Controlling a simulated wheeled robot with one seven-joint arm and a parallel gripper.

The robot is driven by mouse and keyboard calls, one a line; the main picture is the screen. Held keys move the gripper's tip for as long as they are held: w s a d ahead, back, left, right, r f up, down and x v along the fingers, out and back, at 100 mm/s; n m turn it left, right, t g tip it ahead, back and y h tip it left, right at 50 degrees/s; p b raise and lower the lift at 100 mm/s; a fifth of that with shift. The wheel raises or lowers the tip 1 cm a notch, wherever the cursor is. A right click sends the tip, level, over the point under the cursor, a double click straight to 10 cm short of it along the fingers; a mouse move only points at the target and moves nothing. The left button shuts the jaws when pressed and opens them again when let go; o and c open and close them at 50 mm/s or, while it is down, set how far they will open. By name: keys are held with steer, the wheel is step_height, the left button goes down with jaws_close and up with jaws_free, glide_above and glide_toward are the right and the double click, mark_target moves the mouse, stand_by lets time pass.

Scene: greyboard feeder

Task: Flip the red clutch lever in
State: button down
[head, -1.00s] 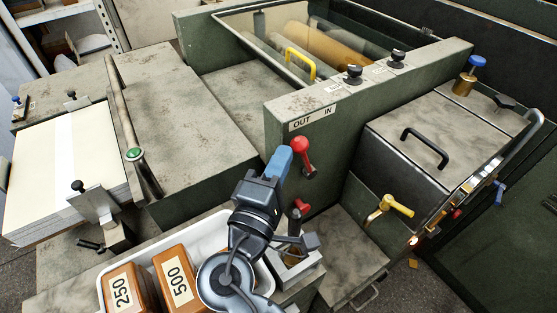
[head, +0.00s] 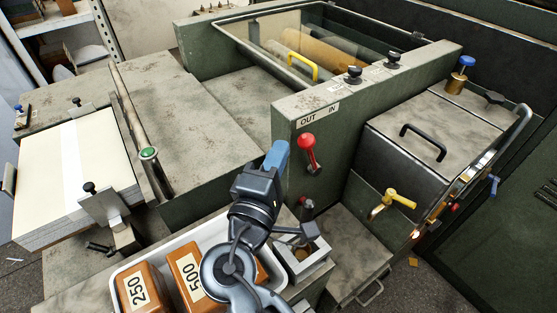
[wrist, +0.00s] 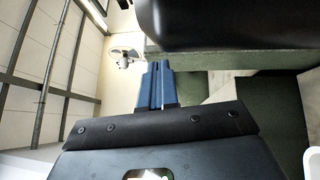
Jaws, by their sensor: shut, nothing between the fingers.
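The red clutch lever (head: 307,142) is mounted on the green side panel (head: 345,118) below the OUT / IN label (head: 318,116). The lever cannot be made out in the wrist view.
A yellow-handled brass valve (head: 393,201) sticks out to the right. A white bin (head: 120,268) holds brown weights (head: 142,288) at the bottom. A paper stack (head: 70,170) lies at the left.

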steer(key=r+b+v, duration=0.1)
steer(key=v, duration=0.9)
steer(key=shift+b, duration=0.4)
steer(key=shift+s, duration=0.1)
